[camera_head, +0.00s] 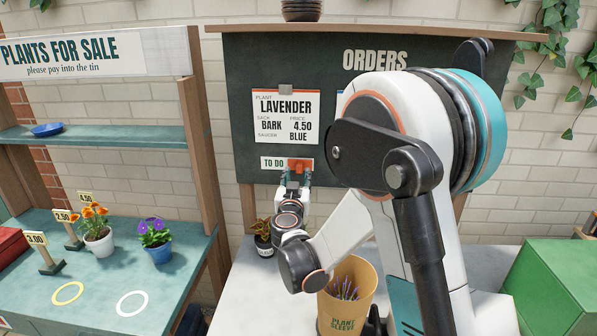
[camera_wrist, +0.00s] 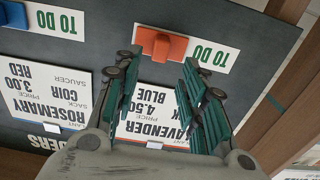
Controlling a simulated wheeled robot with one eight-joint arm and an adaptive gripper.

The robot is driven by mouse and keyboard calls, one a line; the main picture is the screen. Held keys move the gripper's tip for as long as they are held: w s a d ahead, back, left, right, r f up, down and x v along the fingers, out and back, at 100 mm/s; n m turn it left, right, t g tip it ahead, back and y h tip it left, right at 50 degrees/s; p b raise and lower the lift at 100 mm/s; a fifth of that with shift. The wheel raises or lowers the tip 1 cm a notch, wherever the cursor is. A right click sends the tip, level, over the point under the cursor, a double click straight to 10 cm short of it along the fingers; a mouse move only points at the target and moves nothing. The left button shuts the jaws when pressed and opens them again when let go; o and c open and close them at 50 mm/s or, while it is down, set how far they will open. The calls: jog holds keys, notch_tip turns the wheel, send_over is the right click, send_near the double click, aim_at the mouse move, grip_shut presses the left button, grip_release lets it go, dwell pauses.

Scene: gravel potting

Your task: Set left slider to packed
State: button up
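The left slider is an orange knob (camera_head: 300,165) on a white strip (camera_head: 270,162) under the lavender card. The knob covers the strip's right end in the head view, and "TO DO" shows to its left. In the wrist view, which looks upside down, the orange knob (camera_wrist: 162,45) has "TO DO" on its right. My gripper (camera_head: 297,181) is at the board just below the knob. In the wrist view my gripper (camera_wrist: 161,63) is open, its two green-padded fingers apart, with the knob between and just beyond the tips. Contact cannot be told.
The lavender card (camera_head: 286,116) hangs above the strip. A plant sleeve (camera_head: 346,298) and small potted plant (camera_head: 264,238) stand below. A wooden post (camera_head: 205,150) is left of the board.

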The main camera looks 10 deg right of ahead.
aim_at(298, 167)
jog(key=b+x, duration=0.1)
jog(key=x, duration=0.5)
jog(key=shift+w+d, duration=0.15)
jog(key=shift+w, duration=0.2)
grip_shut()
